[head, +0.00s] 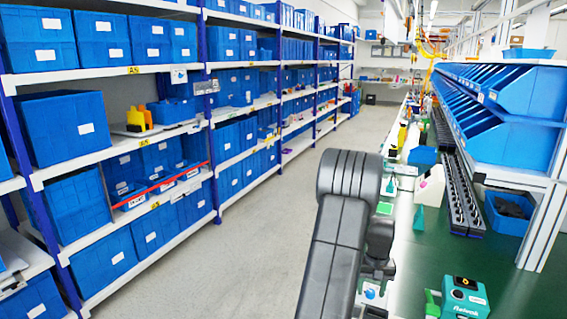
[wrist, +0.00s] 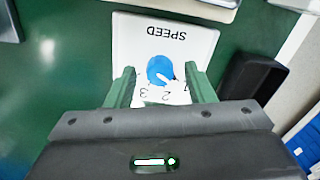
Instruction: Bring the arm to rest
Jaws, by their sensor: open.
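The rotary switch is a white panel (wrist: 190,45) marked SPEED, upside down in the wrist view. Its round blue knob (wrist: 160,69) has a white pointer toward the lower right in that view. The numerals 2 and 3 show below the knob; other marks are partly hidden. In the head view, a small part of the white and blue switch (head: 371,291) shows beside my arm. My gripper (wrist: 161,74) is open. Its two green fingers stand apart, on either side of the knob in the wrist view, with visible gaps. I cannot tell their height above the panel.
The switch lies on a green bench (head: 411,262). A teal device (head: 464,297) stands at the bench's front right. Blue bins (head: 515,90) line the right rack. A black tray (wrist: 252,78) is right of the switch in the wrist view. The aisle (head: 262,215) is clear.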

